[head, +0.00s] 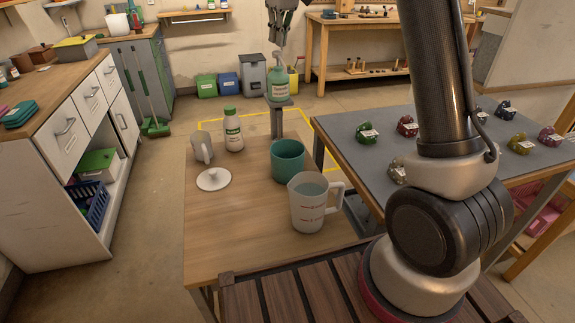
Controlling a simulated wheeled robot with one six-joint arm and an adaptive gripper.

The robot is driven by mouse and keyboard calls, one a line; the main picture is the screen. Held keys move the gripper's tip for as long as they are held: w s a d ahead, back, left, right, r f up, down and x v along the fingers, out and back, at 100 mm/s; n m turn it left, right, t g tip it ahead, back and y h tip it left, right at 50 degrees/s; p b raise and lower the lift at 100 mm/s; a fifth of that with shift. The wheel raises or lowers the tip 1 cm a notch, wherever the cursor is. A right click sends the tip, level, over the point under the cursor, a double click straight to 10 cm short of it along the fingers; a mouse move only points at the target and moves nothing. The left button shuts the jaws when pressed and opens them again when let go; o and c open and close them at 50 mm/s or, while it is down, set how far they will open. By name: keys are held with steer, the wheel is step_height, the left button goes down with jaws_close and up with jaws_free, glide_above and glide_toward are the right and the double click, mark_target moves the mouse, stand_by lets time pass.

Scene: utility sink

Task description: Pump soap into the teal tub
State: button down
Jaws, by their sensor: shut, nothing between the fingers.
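The teal tub (288,162) stands open at the top near the far right part of the wooden table. A green soap bottle with a pale label and a pump head (278,84) stands upright on a narrow grey stand (285,116) at the table's far edge, behind the tub. My gripper (276,40) is at the top of the picture, pointing down, shut and empty. It appears just above the pump head; I cannot tell whether they touch. The tub's inside bottom is hidden.
A grey-topped table (345,150) with several small bagged items is at right. The table's front left is clear.

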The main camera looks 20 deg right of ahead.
step_height(320, 180, up, 6)
stand_by(0.5)
steer(key=shift+w+f+m, duration=0.3)
steer(key=s+d+f+m, duration=0.1)
steer(key=s+f, duration=0.2)
steer(key=f, duration=0.2)
steer(key=s+d+f+m, duration=0.1)
steer(key=s+d, duration=0.3)
steer(key=s, duration=0.9)
steer(key=s+d+f+m+t, duration=0.1)
steer(key=s+d, duration=0.4)
steer(key=s, duration=0.8)
steer(key=s+d+f+m+t+h, duration=0.1)
steer(key=s+d, duration=0.3)
steer(key=s, duration=0.9)
steer(key=shift+s+d+f+m, duration=0.2)
steer(key=shift+d+f+m, duration=0.2)
steer(key=shift+m, duration=0.3)
